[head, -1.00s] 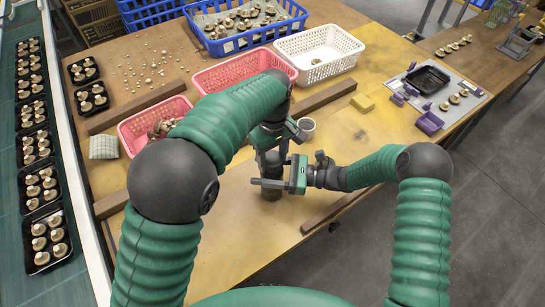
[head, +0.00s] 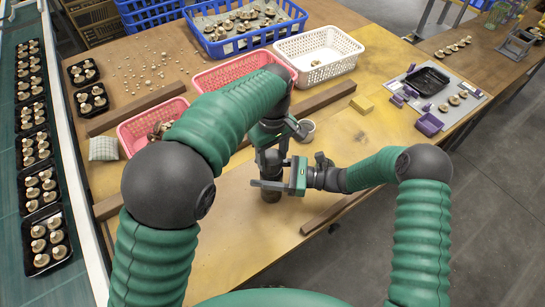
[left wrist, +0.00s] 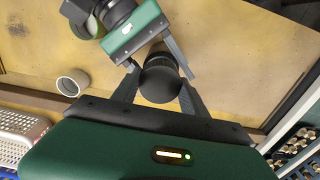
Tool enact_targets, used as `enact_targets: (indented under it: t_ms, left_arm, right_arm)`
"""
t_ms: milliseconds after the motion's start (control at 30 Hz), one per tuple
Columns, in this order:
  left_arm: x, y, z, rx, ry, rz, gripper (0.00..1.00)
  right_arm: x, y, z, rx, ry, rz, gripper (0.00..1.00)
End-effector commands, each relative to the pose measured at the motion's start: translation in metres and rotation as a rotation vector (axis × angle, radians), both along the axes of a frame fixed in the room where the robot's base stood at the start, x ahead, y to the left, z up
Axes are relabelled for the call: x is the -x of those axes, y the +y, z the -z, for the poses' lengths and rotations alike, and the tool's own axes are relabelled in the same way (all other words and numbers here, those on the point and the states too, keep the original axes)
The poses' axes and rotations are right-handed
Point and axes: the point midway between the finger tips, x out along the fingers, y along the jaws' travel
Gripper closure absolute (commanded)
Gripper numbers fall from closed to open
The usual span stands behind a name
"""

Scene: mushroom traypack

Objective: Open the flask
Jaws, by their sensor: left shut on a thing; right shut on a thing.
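The dark flask (head: 271,194) stands upright on the table in the head view, partly hidden by my grippers. In the left wrist view its round black top (left wrist: 160,84) sits between the fingers of my left gripper (left wrist: 158,80). My left gripper (head: 271,153) reaches down from above and is shut on the flask's top. My right gripper (head: 270,184) comes in from the right, lower down, and is shut on the flask's body. It also shows in the left wrist view (left wrist: 152,48). Whether the lid is loose cannot be seen.
A small grey cup (head: 307,129) stands close behind the flask. Wooden strips (head: 340,210) lie on the table. A pink basket (head: 136,130), a white basket (head: 350,62) and a blue crate (head: 215,46) stand further back. The table front right is mostly clear.

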Motion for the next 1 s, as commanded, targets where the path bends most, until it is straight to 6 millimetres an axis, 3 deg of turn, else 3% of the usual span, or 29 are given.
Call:
enact_targets:
  t_ms: [467,733,967,1000]
  left_arm:
    - [0.001,-0.003,-0.008,0.005,-0.001,0.003,0.97]
    - [0.000,-0.002,-0.043,0.003,-0.002,0.002,0.97]
    - [0.000,-0.001,-0.046,0.001,0.001,0.001,0.97]
    - [0.000,-0.001,-0.046,0.001,0.001,0.001,0.97]
  right_arm:
    - [0.001,0.001,0.001,0.002,0.003,-0.001,1.00]
    - [0.000,0.000,0.001,0.002,0.003,-0.001,1.00]
    - [0.000,0.000,0.001,0.002,0.003,-0.001,1.00]
    - [0.000,0.000,0.001,0.002,0.003,0.000,0.38]
